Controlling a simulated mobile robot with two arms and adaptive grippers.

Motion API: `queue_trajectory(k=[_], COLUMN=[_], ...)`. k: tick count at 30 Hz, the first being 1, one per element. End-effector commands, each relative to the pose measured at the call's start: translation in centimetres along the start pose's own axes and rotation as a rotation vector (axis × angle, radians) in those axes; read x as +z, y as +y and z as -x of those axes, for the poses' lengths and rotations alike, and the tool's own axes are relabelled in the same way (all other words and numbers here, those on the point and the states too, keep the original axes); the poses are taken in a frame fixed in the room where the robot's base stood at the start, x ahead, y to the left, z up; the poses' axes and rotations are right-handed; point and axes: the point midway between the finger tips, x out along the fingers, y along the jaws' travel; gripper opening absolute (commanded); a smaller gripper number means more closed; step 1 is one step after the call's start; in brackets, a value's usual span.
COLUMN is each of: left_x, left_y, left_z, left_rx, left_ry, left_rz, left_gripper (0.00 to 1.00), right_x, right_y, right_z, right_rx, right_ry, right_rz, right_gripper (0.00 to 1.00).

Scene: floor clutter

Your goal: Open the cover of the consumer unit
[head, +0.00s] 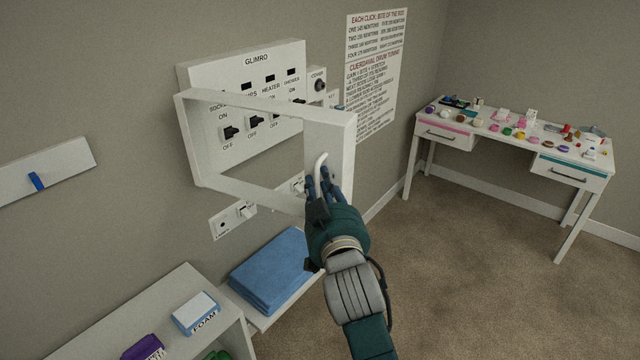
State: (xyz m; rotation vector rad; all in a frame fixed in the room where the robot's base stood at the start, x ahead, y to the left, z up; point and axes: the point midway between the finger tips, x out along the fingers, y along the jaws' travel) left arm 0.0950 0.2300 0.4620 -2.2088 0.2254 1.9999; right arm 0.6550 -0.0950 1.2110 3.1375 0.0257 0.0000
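The white consumer unit (243,62), marked GLIMRO, is on the wall with black switches labelled ON and OFF. Its cover (342,145) is a white frame that stands out from the unit at an angle, its left side close to the unit and its right side out in the room. A pale curved handle (319,162) is on the cover's right side. My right gripper (324,186), teal with blue fingers, is at this handle and looks closed around its lower part. The fingers hide some of the handle. My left gripper is out of view.
Below are a shelf with folded blue cloth (270,270) and a white unit with a foam box (196,313). A wall strip with a blue peg (37,181) is at left. A cluttered desk (480,139) stands right; the carpet between is clear.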

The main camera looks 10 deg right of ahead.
Motion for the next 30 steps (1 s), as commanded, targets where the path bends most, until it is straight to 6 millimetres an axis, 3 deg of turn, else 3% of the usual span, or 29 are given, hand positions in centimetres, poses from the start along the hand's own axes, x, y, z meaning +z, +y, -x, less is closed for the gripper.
queue_trajectory(k=[5,18,29,30], left_x=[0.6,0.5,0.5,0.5], left_y=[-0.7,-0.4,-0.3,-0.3], left_z=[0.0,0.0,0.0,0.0], left_rx=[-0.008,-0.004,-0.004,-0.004], left_ry=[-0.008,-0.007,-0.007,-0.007], left_rz=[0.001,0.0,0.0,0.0], left_gripper=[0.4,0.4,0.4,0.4], right_x=[0.1,0.1,0.0,0.0], right_y=[-0.1,0.1,0.1,0.1], right_z=[0.4,6.9,7.6,7.6], right_rx=[-0.002,0.0,0.001,0.001], right_ry=[-0.001,-0.001,0.001,0.001], right_rz=[-0.002,-0.002,-0.001,0.0], right_gripper=[0.21,0.21,0.21,0.27])
